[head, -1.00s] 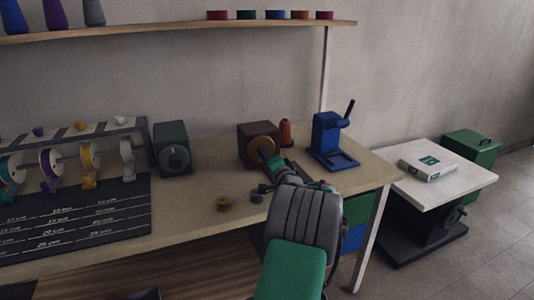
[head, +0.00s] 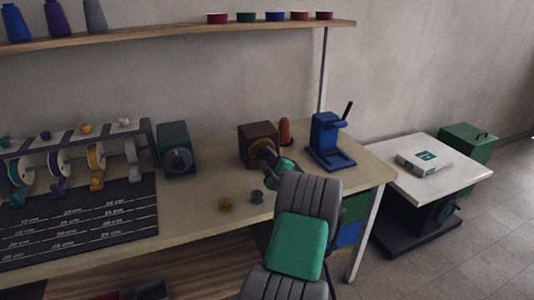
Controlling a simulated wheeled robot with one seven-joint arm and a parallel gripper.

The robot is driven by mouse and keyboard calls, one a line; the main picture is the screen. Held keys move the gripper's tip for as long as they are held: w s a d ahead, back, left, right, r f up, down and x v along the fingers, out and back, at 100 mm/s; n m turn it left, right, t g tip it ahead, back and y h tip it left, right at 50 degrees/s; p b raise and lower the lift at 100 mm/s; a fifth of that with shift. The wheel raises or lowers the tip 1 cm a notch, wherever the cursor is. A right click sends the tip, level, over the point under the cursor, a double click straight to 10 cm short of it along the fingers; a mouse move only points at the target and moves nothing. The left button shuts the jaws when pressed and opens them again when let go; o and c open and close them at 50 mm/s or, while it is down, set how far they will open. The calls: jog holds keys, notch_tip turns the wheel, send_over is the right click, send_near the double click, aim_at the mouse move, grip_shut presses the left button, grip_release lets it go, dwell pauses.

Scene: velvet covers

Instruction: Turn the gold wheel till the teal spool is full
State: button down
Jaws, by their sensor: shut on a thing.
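The brown winder box (head: 250,135) stands on the bench right of centre, with the gold wheel on its front face. My arm reaches in from the lower right.
A blue press (head: 327,140) stands close on the right. A green box with a grey wheel (head: 178,160) is to the left. A ribbon rack (head: 75,150) is at far left.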

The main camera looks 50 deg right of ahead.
jog(key=m+p, duration=0.5)
jog(key=m, duration=0.2)
jog(key=shift+r, duration=0.15)
jog(key=shift+m+p, duration=1.6)
jog(key=shift+m, duration=1.1)
jog(key=c, duration=0.9)
grip_release()
jog(key=shift+o, duration=0.2)
jog(key=shift+s+f, duration=0.1)
jog(key=shift+f, duration=0.1)
jog(key=b+v, duration=0.1)
jog(key=v, duration=0.6)
jog(key=shift+s+a, duration=0.15)
jog(key=shift+s, duration=0.15)
jog(key=shift+w+r, duration=0.1)
